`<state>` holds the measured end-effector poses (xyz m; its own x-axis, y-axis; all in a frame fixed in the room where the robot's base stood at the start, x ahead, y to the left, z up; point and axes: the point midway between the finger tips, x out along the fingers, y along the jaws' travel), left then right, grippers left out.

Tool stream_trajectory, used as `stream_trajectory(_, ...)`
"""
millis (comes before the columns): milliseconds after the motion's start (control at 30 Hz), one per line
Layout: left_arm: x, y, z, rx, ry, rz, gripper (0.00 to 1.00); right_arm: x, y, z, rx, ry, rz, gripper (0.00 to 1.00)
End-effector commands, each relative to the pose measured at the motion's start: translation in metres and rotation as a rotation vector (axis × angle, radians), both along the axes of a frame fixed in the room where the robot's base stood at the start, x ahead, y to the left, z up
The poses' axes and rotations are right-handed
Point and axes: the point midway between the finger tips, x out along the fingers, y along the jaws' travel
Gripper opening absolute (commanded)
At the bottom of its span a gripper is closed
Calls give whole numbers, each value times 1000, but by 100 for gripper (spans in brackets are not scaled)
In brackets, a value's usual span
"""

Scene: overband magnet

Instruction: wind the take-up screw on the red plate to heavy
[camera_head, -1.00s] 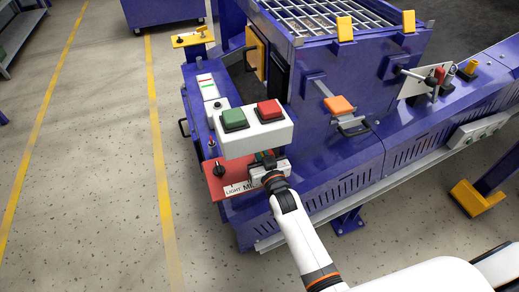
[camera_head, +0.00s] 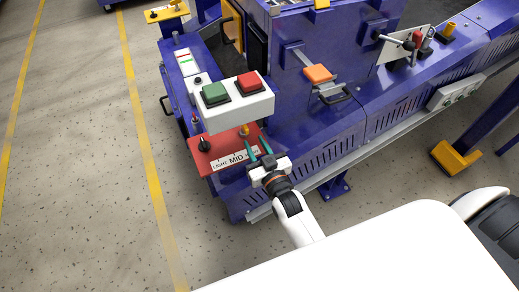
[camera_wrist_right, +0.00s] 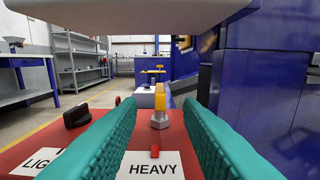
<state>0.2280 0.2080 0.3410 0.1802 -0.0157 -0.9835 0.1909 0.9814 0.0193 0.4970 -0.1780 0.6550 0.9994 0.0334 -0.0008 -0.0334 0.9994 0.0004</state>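The red plate (camera_head: 222,150) sits low on the blue machine, with LIGHT, MID and partly covered HEAVY labels. A yellow-topped screw (camera_head: 244,130) stands upright near its right end; in the right wrist view the screw (camera_wrist_right: 160,108) has a grey base, beyond the HEAVY label (camera_wrist_right: 152,166). A black knob (camera_head: 204,145) is at the plate's left; it also shows in the wrist view (camera_wrist_right: 77,116). My right gripper (camera_head: 260,149) is open at the plate's right front, its teal fingers on either side of the view to the screw, apparently short of it. My left gripper is not in view.
A white box with green and red buttons (camera_head: 237,107) overhangs the plate's back edge. An orange-topped lever (camera_head: 318,74) and a black handle are on the machine's blue wall to the right. Open floor lies to the left.

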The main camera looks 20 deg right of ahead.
Motion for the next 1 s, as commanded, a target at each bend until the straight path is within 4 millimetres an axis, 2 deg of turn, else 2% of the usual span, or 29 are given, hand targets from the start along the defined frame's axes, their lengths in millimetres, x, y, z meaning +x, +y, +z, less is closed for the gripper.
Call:
stream_trajectory(100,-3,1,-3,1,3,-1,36,-15,0,0,0,2,0,33)
stream_trajectory(200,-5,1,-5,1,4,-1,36,-22,-1,0,-1,1,0,33)
stream_trajectory(800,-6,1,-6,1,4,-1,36,-24,-1,-2,-1,5,1,33)
stream_trajectory(900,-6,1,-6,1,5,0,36,-27,1,-19,-5,61,7,33)
stream_trajectory(967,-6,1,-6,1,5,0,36,-32,2,-41,-10,135,15,33)
stream_trajectory(1000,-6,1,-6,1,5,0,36,-37,2,-61,-16,202,22,33)
